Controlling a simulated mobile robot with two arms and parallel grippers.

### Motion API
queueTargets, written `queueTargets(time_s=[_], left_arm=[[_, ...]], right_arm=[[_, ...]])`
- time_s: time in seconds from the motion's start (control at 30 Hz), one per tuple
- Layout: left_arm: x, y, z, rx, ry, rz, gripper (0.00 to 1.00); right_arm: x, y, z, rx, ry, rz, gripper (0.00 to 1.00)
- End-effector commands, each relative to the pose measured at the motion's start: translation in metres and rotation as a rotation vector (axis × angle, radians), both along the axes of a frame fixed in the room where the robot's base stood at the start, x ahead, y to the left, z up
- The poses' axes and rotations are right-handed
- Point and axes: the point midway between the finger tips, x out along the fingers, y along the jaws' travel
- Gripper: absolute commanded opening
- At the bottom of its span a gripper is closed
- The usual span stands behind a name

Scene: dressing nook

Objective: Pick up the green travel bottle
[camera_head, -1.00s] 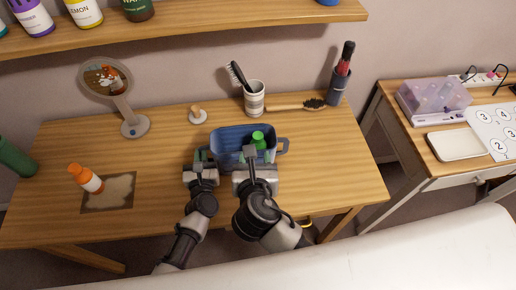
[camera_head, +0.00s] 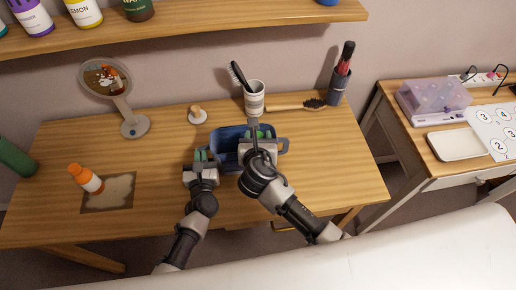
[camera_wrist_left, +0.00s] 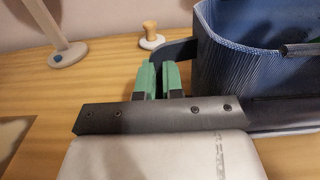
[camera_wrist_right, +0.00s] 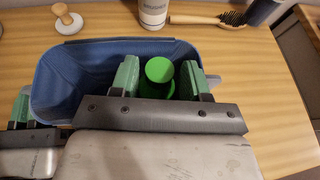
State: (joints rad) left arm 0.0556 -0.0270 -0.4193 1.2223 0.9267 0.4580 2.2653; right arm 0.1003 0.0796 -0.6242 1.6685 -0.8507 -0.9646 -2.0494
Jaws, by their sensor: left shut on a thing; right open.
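The green travel bottle (camera_wrist_right: 160,71) stands inside the blue bin (camera_wrist_right: 75,62) in the right wrist view, its round green cap facing up. My right gripper (camera_wrist_right: 167,76) is open above the bin, with its green-padded fingers on either side of the bottle. My left gripper (camera_wrist_left: 158,80) is shut on the bin's left handle (camera_wrist_left: 176,50). In the head view the left gripper (camera_head: 201,157) is at the left end of the bin (camera_head: 228,136).
A mirror (camera_head: 133,124), a wooden-knobbed stamp (camera_head: 197,115), a striped cup (camera_head: 254,96) and a hairbrush (camera_head: 300,106) line the back. The front right of the table is clear.

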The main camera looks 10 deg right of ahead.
Motion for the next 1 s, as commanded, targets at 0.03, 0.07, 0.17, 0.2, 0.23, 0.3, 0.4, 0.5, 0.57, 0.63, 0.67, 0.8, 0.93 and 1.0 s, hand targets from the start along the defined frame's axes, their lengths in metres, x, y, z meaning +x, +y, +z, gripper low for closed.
queueTargets(time_s=[0.03,0.07,0.17,0.2,0.23,0.3,0.4,0.5,0.57,0.63,0.67,0.8,0.93,1.0], left_arm=[[0.0,0.0,0.0,0.0,0.0,0.0,0.0],[0.0,0.0,0.0,0.0,0.0,0.0,0.0],[0.0,0.0,0.0,0.0,0.0,0.0,0.0],[0.0,0.0,0.0,0.0,0.0,0.0,0.0],[0.0,0.0,0.0,0.0,0.0,0.0,0.0],[0.0,0.0,0.0,0.0,0.0,0.0,0.0],[0.0,0.0,0.0,0.0,0.0,0.0,0.0],[0.0,0.0,0.0,0.0,0.0,0.0,0.0],[0.0,0.0,0.0,0.0,0.0,0.0,0.0],[0.0,0.0,0.0,0.0,0.001,0.0,0.0],[0.0,0.0,0.0,0.0,0.001,0.0,0.0],[0.0,0.0,0.0,0.0,0.001,0.0,0.0],[0.0,0.0,0.0,0.0,0.001,0.0,0.0],[0.0,0.0,0.0,0.0,0.001,0.0,0.0]], right_arm=[[0.002,0.0,-0.001,0.0,0.0,0.0,0.46],[0.002,0.0,-0.001,0.001,0.0,0.001,0.46],[0.002,0.0,-0.001,0.001,0.0,0.001,0.46],[0.002,0.0,-0.001,0.001,0.001,0.001,0.46],[0.002,0.0,-0.001,0.001,0.001,0.0,0.46],[0.002,0.0,-0.001,0.001,0.001,0.0,0.37],[0.002,0.0,-0.001,0.001,0.001,0.0,0.21],[0.002,0.0,-0.001,0.0,0.001,0.0,0.06],[0.002,0.0,-0.001,0.0,0.001,0.0,0.0],[0.002,0.0,-0.001,0.001,0.0,0.0,0.0],[0.002,0.0,-0.001,0.001,0.0,0.0,0.0],[0.002,-0.001,-0.001,0.001,0.0,0.0,0.0],[0.002,-0.001,0.007,0.002,-0.002,-0.001,0.0],[0.002,0.0,0.017,0.002,-0.004,-0.001,0.0]])
